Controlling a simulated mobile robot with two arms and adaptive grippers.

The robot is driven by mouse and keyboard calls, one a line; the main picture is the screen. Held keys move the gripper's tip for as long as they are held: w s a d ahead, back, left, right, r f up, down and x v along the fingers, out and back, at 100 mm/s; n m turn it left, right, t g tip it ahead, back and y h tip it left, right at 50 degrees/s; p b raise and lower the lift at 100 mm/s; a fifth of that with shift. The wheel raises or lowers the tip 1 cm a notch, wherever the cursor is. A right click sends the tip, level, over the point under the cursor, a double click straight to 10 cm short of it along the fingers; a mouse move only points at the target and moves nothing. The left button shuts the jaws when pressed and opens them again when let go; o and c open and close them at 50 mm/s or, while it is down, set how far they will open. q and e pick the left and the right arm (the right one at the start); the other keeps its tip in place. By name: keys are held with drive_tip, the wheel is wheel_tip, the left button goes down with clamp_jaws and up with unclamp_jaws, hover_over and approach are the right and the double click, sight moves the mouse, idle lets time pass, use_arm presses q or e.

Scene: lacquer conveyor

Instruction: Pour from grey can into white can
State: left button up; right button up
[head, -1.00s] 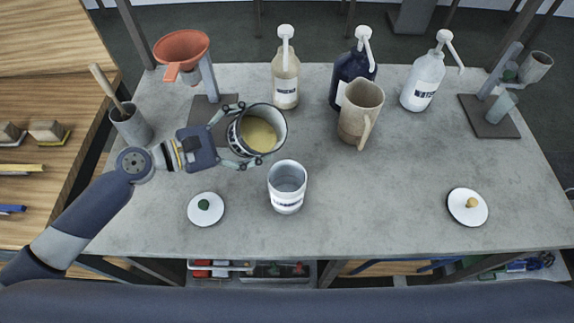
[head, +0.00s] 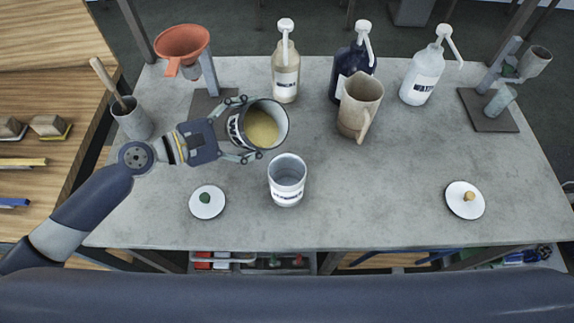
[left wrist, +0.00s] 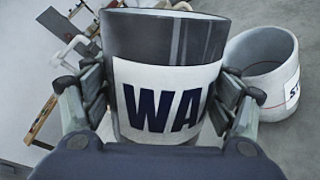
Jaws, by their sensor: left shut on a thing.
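My left gripper (head: 243,130) is shut on the grey can (head: 279,112), which holds a yellowish liquid. The can is raised above the table and tilted, its opening facing toward the head camera and a little right. The white can (head: 287,190) stands upright on the table just below and right of it in the picture, and looks empty. In the left wrist view the grey can (left wrist: 165,40) with a "WA" label sits between the fingers, and the white can (left wrist: 262,85) is to its right. My right gripper is not in view.
Two white lids lie on the table (head: 380,215): one with a green knob (head: 207,212) at left, one with an orange knob (head: 456,207) at right. A beige pitcher (head: 357,108), several pump bottles and an orange funnel (head: 182,42) stand behind. The front right middle is clear.

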use_arm(q)
drive_tip(key=shift+r, duration=0.3)
drive_tip(key=shift+f+m+y+p, duration=0.15)
drive_tip(key=shift+m+y+p, duration=0.25)
drive_tip(key=shift+m, duration=0.4)
idle(0.6)
drive_tip(key=shift+d+r+m+t+y+p, duration=0.1)
drive_tip(key=shift+r+m+t+y+p, duration=0.2)
drive_tip(key=shift+r+m+p, duration=0.65)
idle(0.4)
drive_tip(key=shift+s+d+f+m+t+y+p, duration=0.1)
drive_tip(key=shift+f+m+t+y+p, duration=0.15)
drive_tip(key=shift+p, duration=0.25)
drive_tip(key=shift+s+f+m+t+y+p, duration=0.1)
drive_tip(key=shift+f+p, duration=0.25)
drive_tip(key=shift+p, duration=0.1)
idle(1.6)
drive_tip(key=shift+s+d+r+m+p, duration=0.4)
drive_tip(key=shift+s+r+m+p, duration=0.1)
drive_tip(key=shift+p, duration=1.5)
